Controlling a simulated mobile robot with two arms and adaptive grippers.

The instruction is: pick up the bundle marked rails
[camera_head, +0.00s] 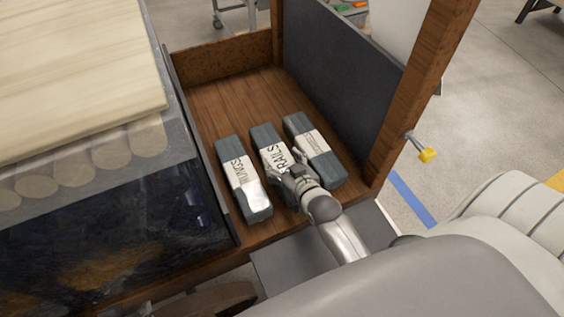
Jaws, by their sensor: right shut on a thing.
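The bundle marked RAILS (268,144) is a dark grey block with a white labelled band. It lies on the wooden floor of the box, between two similar bundles. My right gripper (286,174) is at its near end, shut on it; the gripper and wrist hide much of that end. I cannot tell whether the bundle is lifted off the floor. My left gripper is not in view.
A bundle marked RUNGS (229,151) lies to the left and a third bundle (299,125) close on the right. A dark side panel (335,75) and wooden post (405,120) stand right. The wooden floor (240,92) behind is clear.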

